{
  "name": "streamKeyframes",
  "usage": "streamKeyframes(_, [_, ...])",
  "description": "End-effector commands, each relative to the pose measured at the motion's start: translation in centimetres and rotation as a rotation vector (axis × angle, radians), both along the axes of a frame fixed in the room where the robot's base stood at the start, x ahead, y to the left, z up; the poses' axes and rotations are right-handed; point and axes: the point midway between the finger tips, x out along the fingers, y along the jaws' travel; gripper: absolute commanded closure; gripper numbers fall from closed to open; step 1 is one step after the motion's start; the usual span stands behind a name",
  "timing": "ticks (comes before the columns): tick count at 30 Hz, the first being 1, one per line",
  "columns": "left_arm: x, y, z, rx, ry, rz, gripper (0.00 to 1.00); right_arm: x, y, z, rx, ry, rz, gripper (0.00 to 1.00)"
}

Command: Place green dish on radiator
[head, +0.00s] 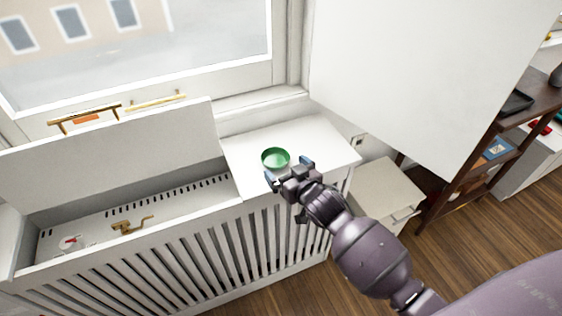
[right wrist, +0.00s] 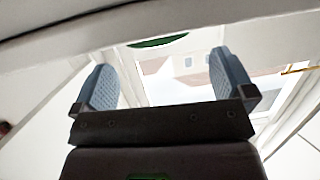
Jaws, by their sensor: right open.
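The green dish (head: 275,158) is a small round bowl. It sits upright on the flat white top of the radiator cover (head: 322,143), on its right part. My right gripper (head: 289,170) is open at the near side of the dish, its two blue fingertips apart. In the right wrist view, the open fingers of my right gripper (right wrist: 165,85) have nothing between them, and the green dish (right wrist: 158,40) shows as a thin sliver beyond them. I cannot tell in the head view whether a fingertip touches the dish. My left gripper is not in view.
The left part of the cover has its lid (head: 120,150) raised, showing a slotted recess with a brass valve (head: 130,226). A window (head: 150,50) is behind. A small white cabinet (head: 385,190) and a dark wooden shelf (head: 480,165) stand to the right, below a large white panel (head: 420,70).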

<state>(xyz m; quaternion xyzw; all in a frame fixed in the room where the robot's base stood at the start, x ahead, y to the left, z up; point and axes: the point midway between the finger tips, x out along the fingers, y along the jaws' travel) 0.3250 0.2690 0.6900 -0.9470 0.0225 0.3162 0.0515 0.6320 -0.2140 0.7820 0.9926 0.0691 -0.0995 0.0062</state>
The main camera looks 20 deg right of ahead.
Motion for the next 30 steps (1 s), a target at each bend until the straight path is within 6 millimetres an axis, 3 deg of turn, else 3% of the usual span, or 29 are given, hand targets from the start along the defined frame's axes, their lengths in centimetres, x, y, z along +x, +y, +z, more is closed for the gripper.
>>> streamKeyframes(9, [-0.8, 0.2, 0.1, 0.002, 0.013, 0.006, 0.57, -4.2, -0.6, 1.0, 0.000, -0.001, -0.001, 0.00])
streamKeyframes(19, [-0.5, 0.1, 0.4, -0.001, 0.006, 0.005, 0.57, -5.2, -0.7, 1.0, -0.001, 0.000, -0.001, 0.00])
streamKeyframes(23, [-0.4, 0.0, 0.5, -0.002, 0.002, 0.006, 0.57, -6.3, -1.0, 0.2, -0.006, 0.022, -0.007, 0.00])
streamKeyframes(26, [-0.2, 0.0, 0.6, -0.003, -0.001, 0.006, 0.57, -9.0, -1.7, -1.6, -0.016, 0.071, -0.019, 0.00])
streamKeyframes(30, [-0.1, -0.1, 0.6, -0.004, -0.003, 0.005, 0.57, -14.9, -2.9, -4.6, -0.045, 0.171, -0.043, 0.00])
